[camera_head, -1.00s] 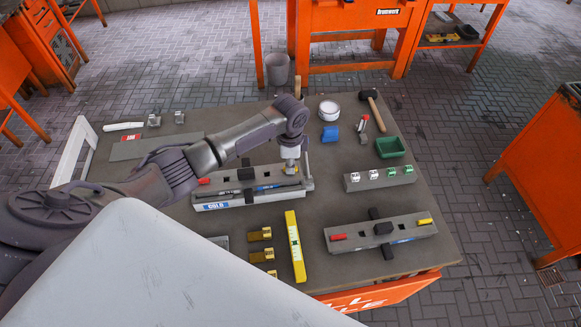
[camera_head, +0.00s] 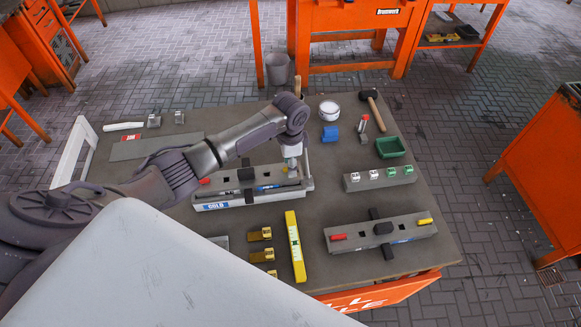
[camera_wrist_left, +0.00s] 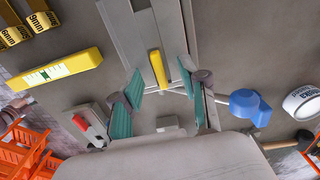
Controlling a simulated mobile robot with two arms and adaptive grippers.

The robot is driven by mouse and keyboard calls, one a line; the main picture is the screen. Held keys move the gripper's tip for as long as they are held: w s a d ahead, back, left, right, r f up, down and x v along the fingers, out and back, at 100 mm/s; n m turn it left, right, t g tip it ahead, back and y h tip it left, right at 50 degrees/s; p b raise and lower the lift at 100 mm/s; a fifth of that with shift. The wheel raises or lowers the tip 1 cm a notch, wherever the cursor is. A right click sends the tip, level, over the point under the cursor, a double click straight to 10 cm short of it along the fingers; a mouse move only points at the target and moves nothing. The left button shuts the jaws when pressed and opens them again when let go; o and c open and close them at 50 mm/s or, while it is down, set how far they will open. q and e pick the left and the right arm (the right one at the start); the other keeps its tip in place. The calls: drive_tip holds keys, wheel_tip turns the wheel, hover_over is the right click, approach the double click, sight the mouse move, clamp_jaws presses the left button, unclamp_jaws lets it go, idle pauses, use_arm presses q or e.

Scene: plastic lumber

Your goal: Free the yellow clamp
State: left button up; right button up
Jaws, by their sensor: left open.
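The yellow clamp (camera_wrist_left: 157,69) lies on the grey fixture in the left wrist view. My left gripper (camera_wrist_left: 160,84) is open there, one teal-padded finger on each side of the clamp; I cannot tell whether they touch it. In the head view my left gripper (camera_head: 291,166) points down over the right end of the near-middle fixture (camera_head: 238,201), and mostly hides the clamp. A red clamp (camera_head: 204,181) is at that fixture's left end. A second fixture (camera_head: 400,234) bears another red clamp (camera_head: 337,237) and another yellow clamp (camera_head: 425,221). My right gripper is not in view.
A yellow level (camera_head: 295,247) and gold blocks (camera_head: 261,256) lie at the front. A blue object (camera_head: 330,133), white tin (camera_head: 329,110), mallet (camera_head: 372,109) and green bin (camera_head: 391,147) stand beyond the gripper. A grey block (camera_head: 380,181) with small cubes is to the right.

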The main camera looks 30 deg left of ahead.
use_arm(q)
drive_tip(key=shift+r, duration=3.2)
